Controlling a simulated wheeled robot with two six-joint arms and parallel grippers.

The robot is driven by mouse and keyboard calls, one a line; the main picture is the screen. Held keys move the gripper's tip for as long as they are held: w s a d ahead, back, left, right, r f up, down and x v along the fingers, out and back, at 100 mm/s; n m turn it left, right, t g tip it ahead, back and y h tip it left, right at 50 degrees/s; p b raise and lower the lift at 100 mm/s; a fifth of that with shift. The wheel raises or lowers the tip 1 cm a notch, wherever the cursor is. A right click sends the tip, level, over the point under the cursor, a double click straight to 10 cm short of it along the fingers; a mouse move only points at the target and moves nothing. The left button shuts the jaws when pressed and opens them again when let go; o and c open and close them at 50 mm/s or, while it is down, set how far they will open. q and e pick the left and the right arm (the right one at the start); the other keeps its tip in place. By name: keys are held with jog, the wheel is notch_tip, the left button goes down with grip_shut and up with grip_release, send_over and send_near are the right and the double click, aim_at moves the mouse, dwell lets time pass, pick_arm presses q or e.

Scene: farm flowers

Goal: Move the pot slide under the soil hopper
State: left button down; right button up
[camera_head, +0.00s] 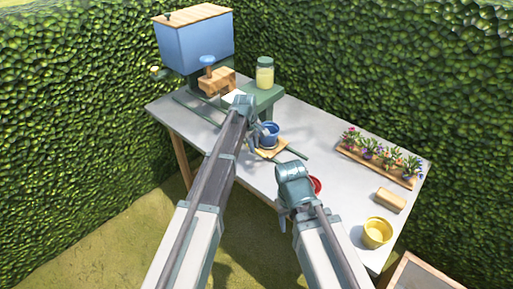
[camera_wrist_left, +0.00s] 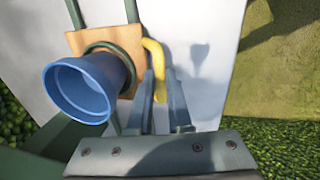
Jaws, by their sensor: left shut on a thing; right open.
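The soil hopper (camera_head: 193,45) is a blue box with a wooden lid at the back left of the table. The pot slide (camera_head: 272,151) is a small wooden board on green rails, right of and in front of the hopper. A blue pot (camera_head: 269,138) stands on it. The slide also shows in the left wrist view (camera_wrist_left: 78,42), with the blue pot (camera_wrist_left: 85,85) and a curved yellow handle (camera_wrist_left: 155,58). My left gripper (camera_wrist_left: 160,75) is shut on this handle; in the head view, its arm partly hides the rails. My right gripper (camera_head: 288,212) is open and empty near the table's front edge.
A lidded jar (camera_head: 265,73) stands on a green stand (camera_head: 262,99) behind the slide. A flower tray (camera_head: 378,160), wooden block (camera_head: 390,199) and yellow pot (camera_head: 377,232) are on the right. A red item (camera_head: 315,184) is partly hidden by my right gripper. Hedges enclose the table.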

pick_arm(q)
jog(key=c, duration=0.8)
grip_release()
jog(key=shift+c, duration=0.2)
notch_tip(320, 180, up, 14)
jog(key=s+a+p, duration=0.1)
jog(key=s+p, duration=0.1)
jog(key=p, duration=1.1)
jog(key=shift+a+f+p, duration=0.25)
jog(key=shift+p, duration=0.05)
jog(key=shift+s, duration=0.1)
